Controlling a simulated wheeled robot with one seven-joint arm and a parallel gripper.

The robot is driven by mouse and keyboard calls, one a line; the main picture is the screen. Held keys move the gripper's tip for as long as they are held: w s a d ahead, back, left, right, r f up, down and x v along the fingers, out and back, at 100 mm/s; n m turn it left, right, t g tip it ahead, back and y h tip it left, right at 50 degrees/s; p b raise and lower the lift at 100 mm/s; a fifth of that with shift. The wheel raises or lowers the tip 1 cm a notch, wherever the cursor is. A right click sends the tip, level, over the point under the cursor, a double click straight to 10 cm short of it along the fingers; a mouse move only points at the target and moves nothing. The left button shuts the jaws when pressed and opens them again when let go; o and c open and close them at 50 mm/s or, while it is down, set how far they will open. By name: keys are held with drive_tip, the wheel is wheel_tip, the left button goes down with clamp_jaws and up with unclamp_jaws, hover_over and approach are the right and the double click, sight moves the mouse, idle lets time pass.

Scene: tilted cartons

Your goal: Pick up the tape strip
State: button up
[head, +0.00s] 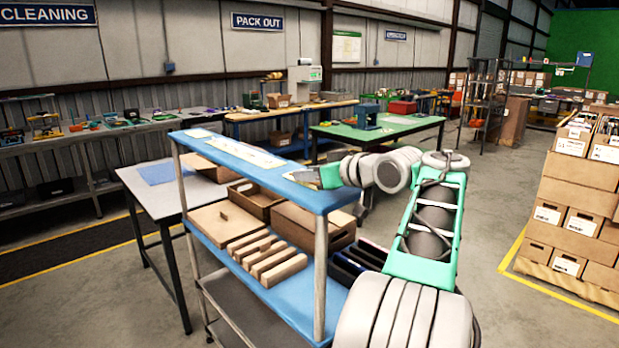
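A flat, pale yellow strip-like piece (256,158) lies on the blue top shelf (222,148) of a cart. It may be the tape strip, but it is too small to be sure. A smaller pale piece (197,133) lies farther back on the same shelf. My gripper (303,177) is over the near right part of the top shelf, to the right of the larger pale piece and apart from it. Something pale shows at its tip, too small to make out. I cannot tell whether the fingers are open or shut.
The cart's lower blue shelf holds a brown carton (302,226), an open box (254,199) and several cardboard pieces. A grey table (155,203) stands behind the cart on the left. Stacked cartons (578,200) stand at right. Floor between them and my arm is clear.

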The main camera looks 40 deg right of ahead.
drive_tip(key=shift+c, duration=0.6)
clamp_jaws()
